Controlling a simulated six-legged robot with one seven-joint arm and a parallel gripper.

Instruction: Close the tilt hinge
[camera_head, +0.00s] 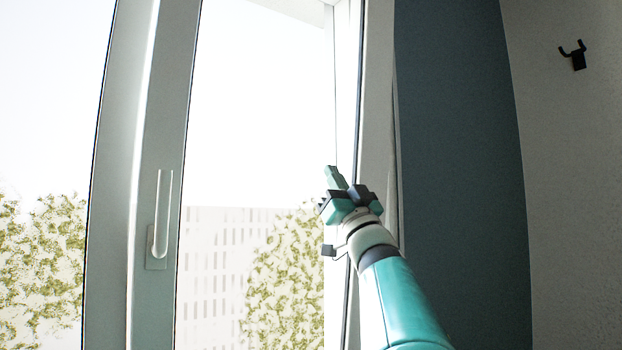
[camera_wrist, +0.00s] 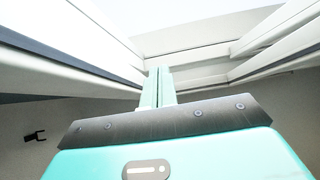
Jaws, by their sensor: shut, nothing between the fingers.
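A tall white window (camera_head: 155,130) fills the left and middle of the head view. White frame parts (camera_head: 375,110) stand at the right of the glass. My gripper (camera_head: 333,178) is in front of this right side, its fingers together and empty, pointing up. In the wrist view, the shut fingers (camera_wrist: 158,88) point toward white window parts (camera_wrist: 195,50). Slanted white profiles (camera_wrist: 275,30) show at the right there, with a dark gap between them. I cannot tell whether the fingers touch the frame. No hinge is clearly recognisable.
A dark blue-grey wall panel (camera_head: 460,180) and a pale wall (camera_head: 565,180) lie to the right. A black wall hook (camera_head: 575,55) is high on the pale wall. Bushes and a pale building show through the glass.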

